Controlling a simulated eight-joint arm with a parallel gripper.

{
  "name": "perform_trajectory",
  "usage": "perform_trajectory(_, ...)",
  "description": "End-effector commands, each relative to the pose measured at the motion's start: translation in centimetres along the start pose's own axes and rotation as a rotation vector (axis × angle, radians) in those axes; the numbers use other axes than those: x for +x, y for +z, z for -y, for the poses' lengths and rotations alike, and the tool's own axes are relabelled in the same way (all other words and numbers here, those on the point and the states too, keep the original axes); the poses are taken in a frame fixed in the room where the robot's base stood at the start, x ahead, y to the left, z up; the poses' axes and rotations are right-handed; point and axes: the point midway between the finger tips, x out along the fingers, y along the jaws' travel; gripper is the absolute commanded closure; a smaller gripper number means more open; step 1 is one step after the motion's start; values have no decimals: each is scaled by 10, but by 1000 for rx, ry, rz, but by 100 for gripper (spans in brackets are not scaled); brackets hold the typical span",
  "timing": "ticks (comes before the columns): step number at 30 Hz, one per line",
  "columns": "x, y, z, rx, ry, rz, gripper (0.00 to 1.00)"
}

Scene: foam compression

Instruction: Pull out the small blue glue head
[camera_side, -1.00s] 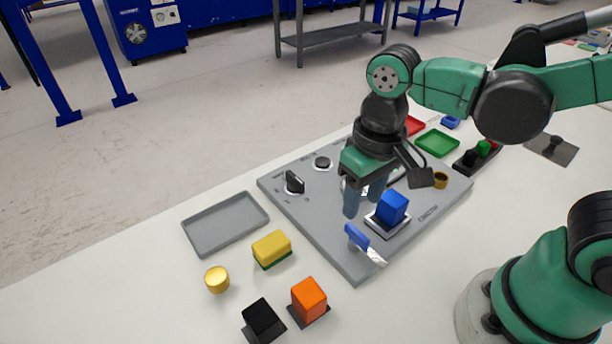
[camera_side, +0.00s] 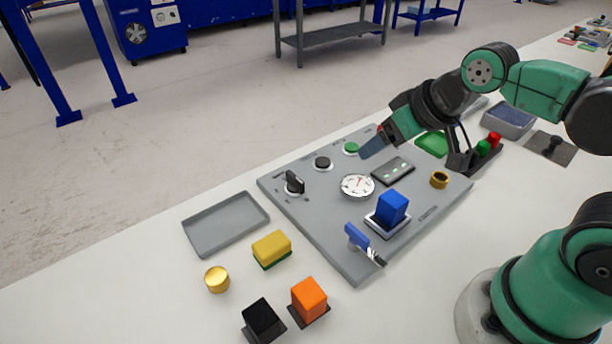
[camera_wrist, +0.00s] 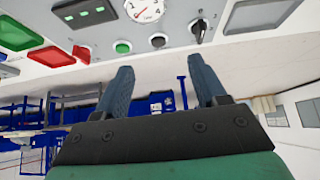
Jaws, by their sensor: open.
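A blue block (camera_side: 392,207) stands upright on a pale square base on the grey panel (camera_side: 335,240). A small blue-handled tool with a metallic end (camera_side: 357,237) is at the panel's front edge. I cannot tell which blue thing is the glue head. My gripper (camera_side: 371,146) is tilted sideways above the panel's far part, apart from both blue things. In the wrist view its two blue-grey fingers (camera_wrist: 162,77) are spread with nothing between them. A blue thing (camera_wrist: 3,55) is cut off at that view's left edge.
The panel carries a gauge (camera_side: 358,186), a black knob (camera_side: 294,182), buttons and a brass ring (camera_side: 439,179). A grey tray (camera_side: 226,222), a yellow block (camera_side: 271,247), an orange block (camera_side: 308,298) and a black block (camera_side: 262,319) lie nearby.

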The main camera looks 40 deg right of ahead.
Motion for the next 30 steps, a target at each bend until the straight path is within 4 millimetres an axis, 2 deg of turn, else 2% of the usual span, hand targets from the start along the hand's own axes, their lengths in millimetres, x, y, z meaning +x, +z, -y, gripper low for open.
perform_trajectory(1, 0, 1, 0, 0, 0, 21, 18)
perform_trajectory(3, 0, 5, 0, 0, 0, 86, 5)
perform_trajectory(10, -4, 26, 0, 0, -1, 424, 5)
perform_trajectory(15, -10, 34, 0, 0, -1, 583, 5)
perform_trajectory(30, -8, 39, 0, 0, 0, 614, 5)
